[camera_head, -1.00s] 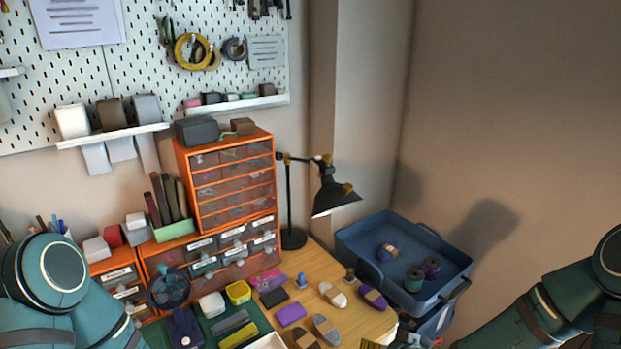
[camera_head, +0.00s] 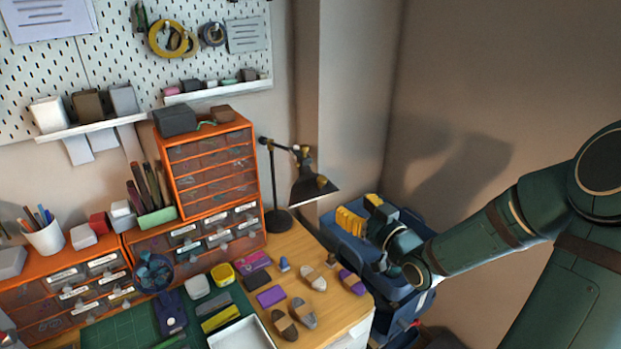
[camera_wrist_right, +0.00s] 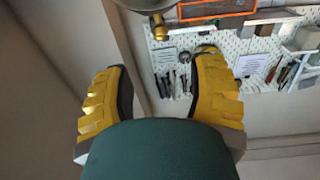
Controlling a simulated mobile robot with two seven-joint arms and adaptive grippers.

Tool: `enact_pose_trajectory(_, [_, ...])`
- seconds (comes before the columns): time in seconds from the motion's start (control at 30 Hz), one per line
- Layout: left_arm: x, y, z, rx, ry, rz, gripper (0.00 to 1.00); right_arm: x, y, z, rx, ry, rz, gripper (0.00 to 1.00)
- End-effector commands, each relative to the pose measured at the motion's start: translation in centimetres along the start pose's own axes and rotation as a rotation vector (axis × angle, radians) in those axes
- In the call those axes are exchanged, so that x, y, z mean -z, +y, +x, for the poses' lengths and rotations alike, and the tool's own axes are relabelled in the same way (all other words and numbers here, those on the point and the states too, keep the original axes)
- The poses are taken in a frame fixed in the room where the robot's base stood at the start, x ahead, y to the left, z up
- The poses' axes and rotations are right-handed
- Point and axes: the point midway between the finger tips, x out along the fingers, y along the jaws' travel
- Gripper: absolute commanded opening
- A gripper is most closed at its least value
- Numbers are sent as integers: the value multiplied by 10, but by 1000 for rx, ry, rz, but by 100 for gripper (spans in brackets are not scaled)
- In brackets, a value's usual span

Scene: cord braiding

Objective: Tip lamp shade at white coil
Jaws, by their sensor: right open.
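The black desk lamp stands at the table's back edge. Its shade (camera_head: 312,188) has brass fittings and hangs tilted down. A white coil (camera_head: 313,278) with a darker band lies on the table, lower than the shade in the head view. My right gripper (camera_head: 358,212) is open and empty, with yellow-padded fingers, a little right of the shade and apart from it. In the right wrist view the open fingers (camera_wrist_right: 160,68) frame bare wall and pegboard; a metal part with a brass knob (camera_wrist_right: 160,32), apparently of the lamp, shows at the top. My left gripper is out of view.
Beside the white coil lie a purple coil (camera_head: 351,282), a grey coil (camera_head: 303,312) and a brown coil (camera_head: 284,324). An orange drawer cabinet (camera_head: 207,167) stands left of the lamp. A blue crate (camera_head: 345,240) sits right of the table, partly behind my right arm.

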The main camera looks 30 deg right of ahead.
Motion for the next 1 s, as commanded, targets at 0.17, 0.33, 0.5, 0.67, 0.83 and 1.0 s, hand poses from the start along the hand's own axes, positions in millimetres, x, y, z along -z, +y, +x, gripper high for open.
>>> enact_pose_trajectory(0.17, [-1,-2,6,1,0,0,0,-2,-1,24,3,3,5,56])
enact_pose_trajectory(0.33, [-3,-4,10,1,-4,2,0,-2,-1,58,3,3,7,56])
enact_pose_trajectory(0.5, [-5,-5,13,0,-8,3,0,-1,-1,91,3,3,6,56])
enact_pose_trajectory(0.67, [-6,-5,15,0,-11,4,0,-1,-1,116,1,1,6,56])
enact_pose_trajectory(0.83, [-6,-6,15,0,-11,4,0,-1,0,130,0,0,4,56])
enact_pose_trajectory(1.0, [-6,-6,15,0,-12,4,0,-1,-1,134,0,-2,4,56])
